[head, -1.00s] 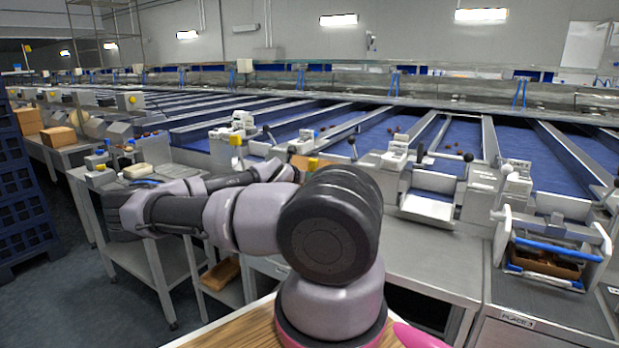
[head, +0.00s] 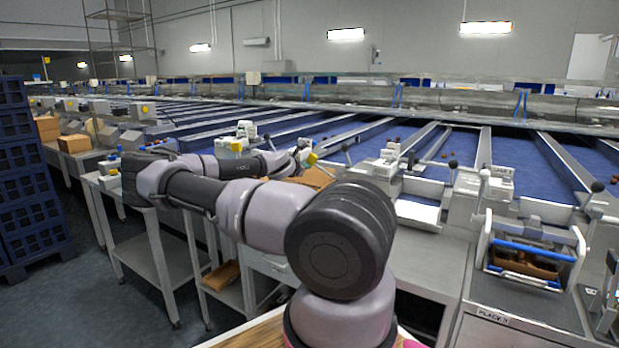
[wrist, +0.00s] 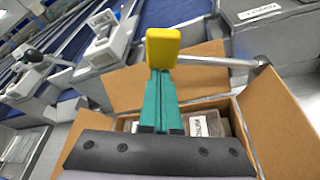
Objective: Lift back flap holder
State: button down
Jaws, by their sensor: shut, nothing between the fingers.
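In the head view my gripper (head: 309,158) is small, at the far end of my outstretched arm. An open cardboard box (wrist: 262,125) lies below the gripper in the wrist view; in the head view the box (head: 318,178) is partly hidden by my arm. A thin bar (wrist: 222,62), likely the back flap holder, runs along the back flap (wrist: 190,82) to a grey end. The yellow tip overlaps the bar's line; I cannot tell whether they touch.
Labelled dark packs (wrist: 208,125) lie in the box. A black-knobbed lever (wrist: 35,57) and grey fixtures (wrist: 105,45) stand left of it. A grey labelled unit (wrist: 265,25) is at upper right. In the head view a tray (head: 525,262) with a blue handle stands at right.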

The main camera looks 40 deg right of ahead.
jog(key=s+d+r+m+t+h, duration=0.1)
jog(key=s+d+r+m+t, duration=0.3)
jog(key=s+r+m, duration=0.4)
jog(key=shift+s+d+r+m+t+h, duration=0.3)
jog(key=shift+s+d+m+h, duration=0.15)
jog(key=shift+s+m, duration=1.75)
jog(key=shift+w, duration=0.2)
